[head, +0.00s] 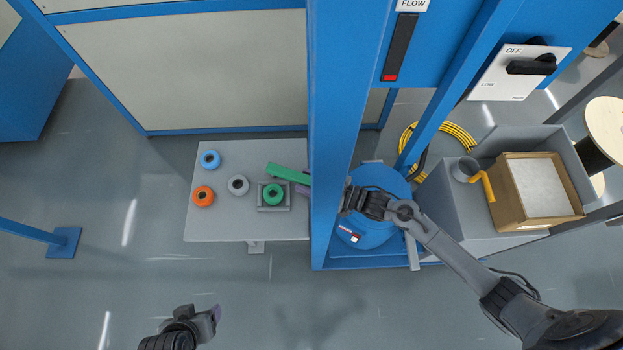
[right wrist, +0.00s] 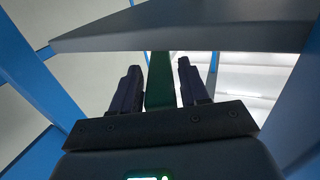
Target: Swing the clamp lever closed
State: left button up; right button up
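The green clamp lever (head: 288,174) shows as a bar sticking out left of the blue upright, above the table; the upright hides its other end. My right gripper (head: 304,187) is mostly hidden behind that upright, with only a bit of purple finger showing below the lever. In the right wrist view my right gripper (right wrist: 158,88) has its two dark purple fingers apart. The green lever (right wrist: 160,80) shows between them, with a gap on each side. My left gripper (head: 214,313) is low in the head view, far from the lever; its finger gap cannot be made out.
A grey table (head: 225,225) holds blue, orange and grey rings and a green ring (head: 274,194) in a square grey holder. The blue upright (head: 335,130) stands beside my right gripper. A dark grey plate (right wrist: 190,28) crosses above the fingers. A cardboard box (head: 506,205) stands right.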

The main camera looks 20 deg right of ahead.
jog(key=shift+o, duration=0.7)
jog(key=shift+s+d, duration=0.1)
jog(key=p+v, duration=0.1)
jog(key=v, duration=0.9)
jog(key=shift+s+d, duration=0.15)
jog(key=shift+d, duration=0.05)
jog(key=shift+r, duration=0.1)
jog(key=shift+c, duration=0.4)
